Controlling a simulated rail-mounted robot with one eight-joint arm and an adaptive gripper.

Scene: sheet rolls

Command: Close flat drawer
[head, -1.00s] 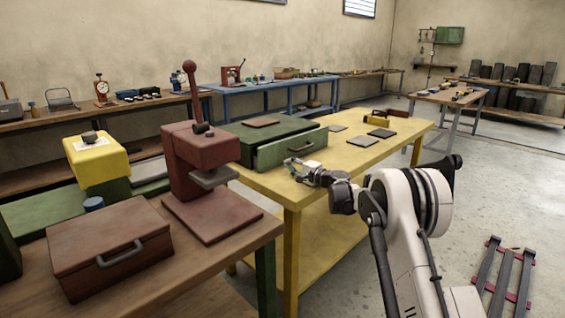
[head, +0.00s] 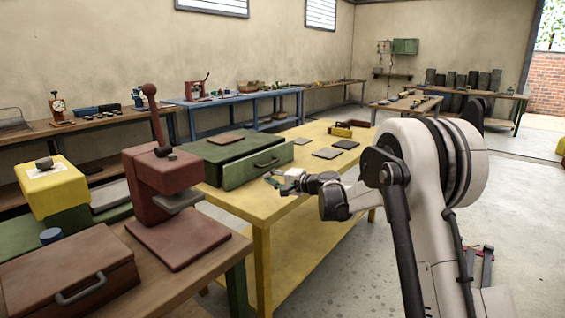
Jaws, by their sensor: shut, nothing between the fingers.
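A green flat cabinet (head: 222,147) lies on the yellow table (head: 262,208). Its drawer (head: 240,174) is partly pulled out toward the right front, with a dark bar handle (head: 267,163) on its face. My gripper (head: 273,180) is shut and empty, just in front of the drawer face and low, near the tabletop. It looks close to the face below the handle; whether it touches cannot be told.
Several flat plates (head: 326,153) and a yellow-black item (head: 341,131) lie right of the drawer. A dark red press (head: 166,178) and a brown case (head: 68,268) stand on the nearer bench.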

